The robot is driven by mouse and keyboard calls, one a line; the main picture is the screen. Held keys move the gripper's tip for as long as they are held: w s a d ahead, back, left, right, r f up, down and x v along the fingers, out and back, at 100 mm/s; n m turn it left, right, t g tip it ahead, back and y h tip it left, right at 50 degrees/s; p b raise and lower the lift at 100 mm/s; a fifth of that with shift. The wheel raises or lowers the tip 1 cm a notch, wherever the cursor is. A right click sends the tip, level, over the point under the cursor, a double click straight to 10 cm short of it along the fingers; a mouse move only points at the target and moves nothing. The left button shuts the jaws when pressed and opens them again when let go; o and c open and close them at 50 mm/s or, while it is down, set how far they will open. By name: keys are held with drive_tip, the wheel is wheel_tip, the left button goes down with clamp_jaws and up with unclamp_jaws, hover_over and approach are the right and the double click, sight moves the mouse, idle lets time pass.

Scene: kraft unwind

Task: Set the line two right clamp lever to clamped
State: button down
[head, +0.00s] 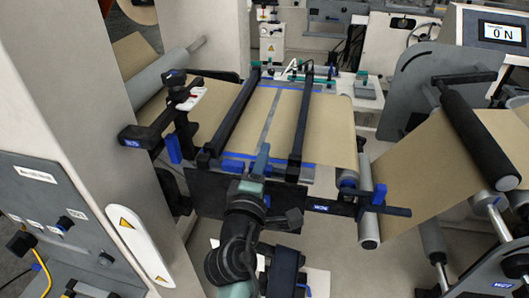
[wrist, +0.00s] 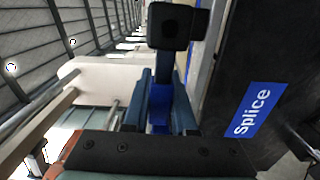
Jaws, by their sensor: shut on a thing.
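The splice table (head: 335,115) carries brown web, with blue strips near its edges. A left black clamp bar (head: 236,108) and a right black clamp bar (head: 300,125) lie across it. My gripper (wrist: 163,110) has its two dark-blue fingers closed around a blue part (wrist: 159,108) in the wrist view. A blue bar rises from there to a black end block (wrist: 178,25); it looks like a clamp lever. I cannot tell from these frames which clamp it belongs to. In the head view my wrist (head: 247,195) is at the table's front edge and hides the grip.
A dark panel with a blue Splice label (wrist: 254,110) stands close right of my fingers in the wrist view. A black arm with a roller (head: 367,215) is right of my wrist. A grey column and a control box (head: 50,220) stand at left. A display (head: 502,32) reads 0 N.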

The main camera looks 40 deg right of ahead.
drive_tip(key=shift+f+n, duration=0.3)
drive_tip(key=shift+n, duration=0.1)
drive_tip(key=c, duration=0.7)
unclamp_jaws()
drive_tip(key=b+v, duration=0.2)
drive_tip(key=v, duration=1.1)
drive_tip(key=shift+r, duration=0.1)
